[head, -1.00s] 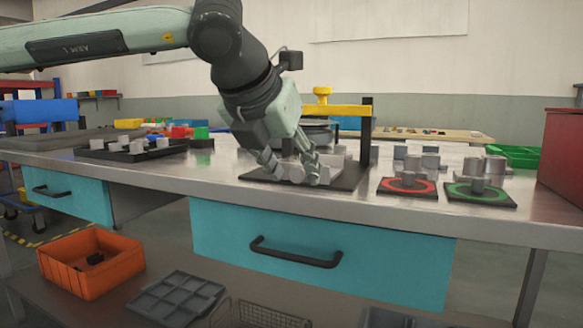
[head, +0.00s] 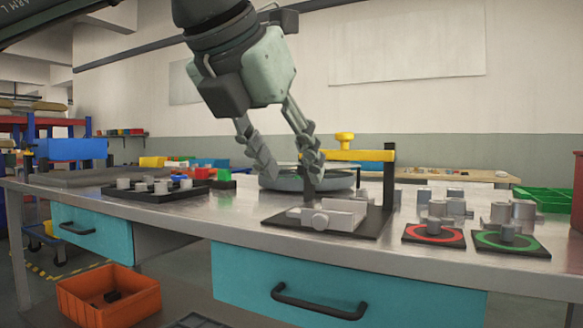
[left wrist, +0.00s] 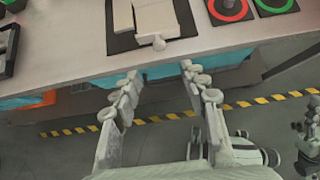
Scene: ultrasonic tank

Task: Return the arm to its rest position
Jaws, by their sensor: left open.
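My left gripper (head: 283,160) is open and empty, raised above the bench in the head view. Its fingers point down and stand apart from the grey vise-like fixture (head: 335,214), which lies on a black plate (head: 285,222). In the left wrist view the spread fingers (left wrist: 160,90) show with nothing between them, and the fixture (left wrist: 158,20) lies beyond the fingertips at the top.
The steel bench (head: 215,212) holds a black tray with grey parts (head: 130,192), a round grey dish (head: 340,181), a yellow-topped stand (head: 389,178), a red-ringed pad (head: 412,233) and a green-ringed pad (head: 530,246). An orange bin (head: 125,307) sits below. Air above the bench is free.

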